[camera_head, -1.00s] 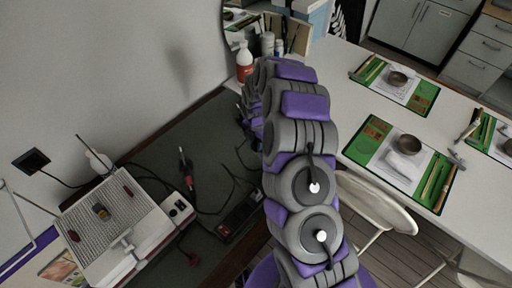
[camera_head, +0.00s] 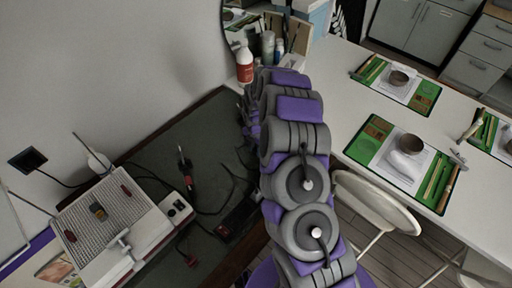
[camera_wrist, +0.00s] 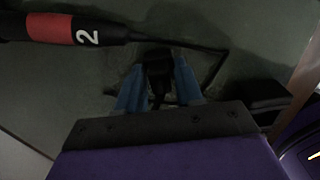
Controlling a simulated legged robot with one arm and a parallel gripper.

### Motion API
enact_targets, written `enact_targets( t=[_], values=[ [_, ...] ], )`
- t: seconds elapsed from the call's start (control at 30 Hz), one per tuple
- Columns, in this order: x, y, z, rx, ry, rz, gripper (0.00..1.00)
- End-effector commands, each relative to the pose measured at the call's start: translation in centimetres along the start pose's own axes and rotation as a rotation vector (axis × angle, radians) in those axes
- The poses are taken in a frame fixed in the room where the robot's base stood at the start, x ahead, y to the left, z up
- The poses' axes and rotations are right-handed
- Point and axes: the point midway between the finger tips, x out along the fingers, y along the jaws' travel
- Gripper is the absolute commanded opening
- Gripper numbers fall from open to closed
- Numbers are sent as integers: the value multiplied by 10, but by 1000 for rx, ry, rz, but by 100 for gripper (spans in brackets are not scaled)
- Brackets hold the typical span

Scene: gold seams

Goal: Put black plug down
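The black plug (camera_wrist: 158,68) is between the two blue fingers of my gripper (camera_wrist: 160,82) in the wrist view. The fingers appear to touch its sides, with a dark cable running from it toward the palm. The dark green mat (camera_wrist: 240,30) fills the background behind it; whether the plug touches the mat cannot be told. In the head view, my arm runs toward the back of the dark green table surface (camera_head: 205,125), and its links hide the plug and fingertips.
A red and black tool marked 2 (camera_wrist: 50,28) lies close by at upper left in the wrist view. In the head view, a white grated box (camera_head: 105,220), a socket strip (camera_head: 177,208) and loose cables occupy the left. A red and white bottle (camera_head: 244,66) stands behind.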

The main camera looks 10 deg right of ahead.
Motion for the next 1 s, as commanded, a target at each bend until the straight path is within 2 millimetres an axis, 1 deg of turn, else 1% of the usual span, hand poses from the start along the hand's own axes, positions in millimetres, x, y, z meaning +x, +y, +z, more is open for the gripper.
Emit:
enact_targets(
  t=[0.03, 0.23, 0.47, 0.63, 0.77, 0.87, 1.0],
  values=[
    [0, 0, 0, 0, 0, 0, 41],
    [0, 0, 0, 0, 0, 0, 60],
    [-1, 0, 0, 0, 0, 1, 60],
    [-7, 0, 0, 0, -1, 2, 60],
    [-22, 1, 1, -1, -2, 5, 60],
    [-38, 1, 1, -1, -3, 6, 60],
    [-66, 1, 0, -1, -2, 3, 60]
  ],
)
